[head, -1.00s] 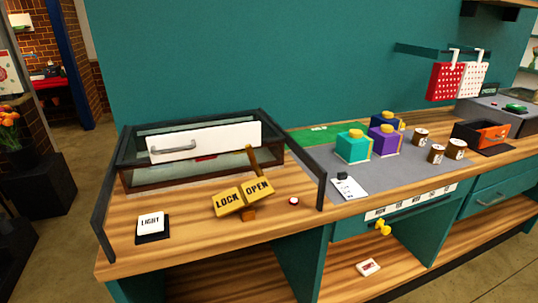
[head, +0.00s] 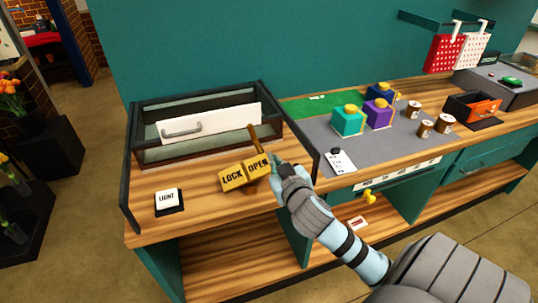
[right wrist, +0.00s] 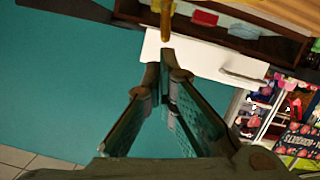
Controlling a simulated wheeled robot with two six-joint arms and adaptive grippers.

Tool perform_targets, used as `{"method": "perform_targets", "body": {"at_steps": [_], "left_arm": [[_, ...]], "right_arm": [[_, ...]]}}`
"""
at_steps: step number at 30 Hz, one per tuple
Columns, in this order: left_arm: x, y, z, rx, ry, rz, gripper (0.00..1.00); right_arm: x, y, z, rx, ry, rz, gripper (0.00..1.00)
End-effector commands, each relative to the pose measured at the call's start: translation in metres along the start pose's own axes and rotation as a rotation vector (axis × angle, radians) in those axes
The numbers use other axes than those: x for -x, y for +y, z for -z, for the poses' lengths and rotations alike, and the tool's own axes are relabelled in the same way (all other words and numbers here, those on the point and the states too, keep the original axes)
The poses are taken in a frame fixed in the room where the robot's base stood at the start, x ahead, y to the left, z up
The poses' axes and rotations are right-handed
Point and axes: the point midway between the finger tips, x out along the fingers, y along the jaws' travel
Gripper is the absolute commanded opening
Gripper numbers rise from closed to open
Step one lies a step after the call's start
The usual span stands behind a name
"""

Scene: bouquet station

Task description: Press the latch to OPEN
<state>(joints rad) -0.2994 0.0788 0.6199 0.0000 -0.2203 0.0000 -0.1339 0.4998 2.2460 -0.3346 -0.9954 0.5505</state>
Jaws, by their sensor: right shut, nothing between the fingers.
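The yellow latch (head: 245,174) is a two-part rocker marked LOCK on its left half and OPEN on its right half, with a stick rising behind it. It sits on the wooden counter in front of the glass-sided case (head: 209,152) with the white handled panel. The OPEN half stands higher in the head view. My right gripper (head: 271,169) is shut and empty, right beside the OPEN half; I cannot tell if it touches. In the right wrist view its fingertips (right wrist: 165,68) meet before the white panel (right wrist: 205,58), with the stick (right wrist: 166,20) just beyond. My left gripper is not in view.
A LIGHT switch (head: 168,201) lies left of the latch. Dark side walls bound this counter section. To the right, a grey mat (head: 301,130) holds coloured boxes (head: 347,120) and several cans (head: 425,128). Bare wood lies between the LIGHT switch and the latch.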

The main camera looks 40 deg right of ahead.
Motion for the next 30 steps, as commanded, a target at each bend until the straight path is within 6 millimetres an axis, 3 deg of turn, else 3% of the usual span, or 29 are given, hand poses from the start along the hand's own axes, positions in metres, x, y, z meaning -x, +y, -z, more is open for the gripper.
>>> {"method": "perform_targets", "body": {"at_steps": [5,16,22,30], "left_arm": [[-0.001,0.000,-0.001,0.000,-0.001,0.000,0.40],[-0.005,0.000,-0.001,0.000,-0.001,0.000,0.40],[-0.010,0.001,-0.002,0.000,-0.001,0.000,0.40],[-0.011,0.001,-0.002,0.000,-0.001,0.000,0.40]], "right_arm": [[-0.019,0.000,0.000,-0.001,0.000,-0.002,0.00],[-0.098,0.000,-0.001,-0.002,-0.002,-0.002,0.00],[-0.106,-0.001,-0.032,0.000,-0.004,0.000,0.00],[-0.108,0.000,-0.040,0.001,-0.001,0.001,0.00]]}}
